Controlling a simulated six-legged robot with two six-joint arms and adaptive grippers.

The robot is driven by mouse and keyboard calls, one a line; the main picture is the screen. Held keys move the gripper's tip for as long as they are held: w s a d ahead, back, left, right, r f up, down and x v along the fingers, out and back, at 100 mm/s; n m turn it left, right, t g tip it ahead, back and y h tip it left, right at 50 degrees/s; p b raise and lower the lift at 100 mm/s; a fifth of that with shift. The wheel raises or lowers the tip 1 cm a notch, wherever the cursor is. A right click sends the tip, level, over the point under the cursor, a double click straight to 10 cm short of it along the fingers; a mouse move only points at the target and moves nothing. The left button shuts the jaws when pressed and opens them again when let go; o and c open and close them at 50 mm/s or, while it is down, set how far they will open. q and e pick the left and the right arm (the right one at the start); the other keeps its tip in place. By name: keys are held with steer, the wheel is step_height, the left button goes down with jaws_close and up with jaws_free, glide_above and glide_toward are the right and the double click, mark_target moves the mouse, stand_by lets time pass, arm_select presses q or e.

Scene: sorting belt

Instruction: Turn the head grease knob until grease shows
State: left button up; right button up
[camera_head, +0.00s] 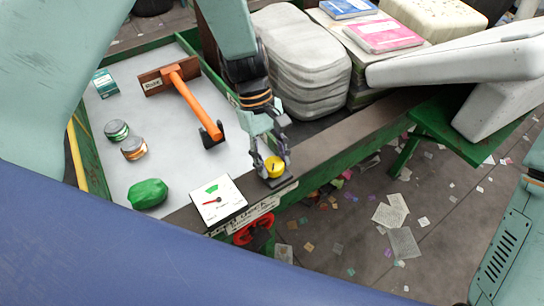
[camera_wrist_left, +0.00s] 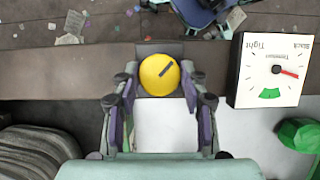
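A round yellow knob (camera_head: 275,167) with a dark pointer line sits on a dark plate at the front edge of the green-framed deck. In the left wrist view the knob (camera_wrist_left: 156,80) is seen from above, its line slanting up and right. My left gripper (camera_head: 272,162) is over it, with a finger on each side; the fingers (camera_wrist_left: 159,88) look open around it, and I cannot tell whether they touch. No grease is visible around the knob. My right gripper is not in view.
A white gauge (camera_head: 218,201) beside the knob has its red needle outside the green band. A red wheel (camera_head: 255,233) hangs below the edge. Grey sacks (camera_head: 300,60) stand behind.

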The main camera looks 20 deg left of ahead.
arm_select(q)
steer(key=o, duration=0.4)
steer(key=v, duration=1.2)
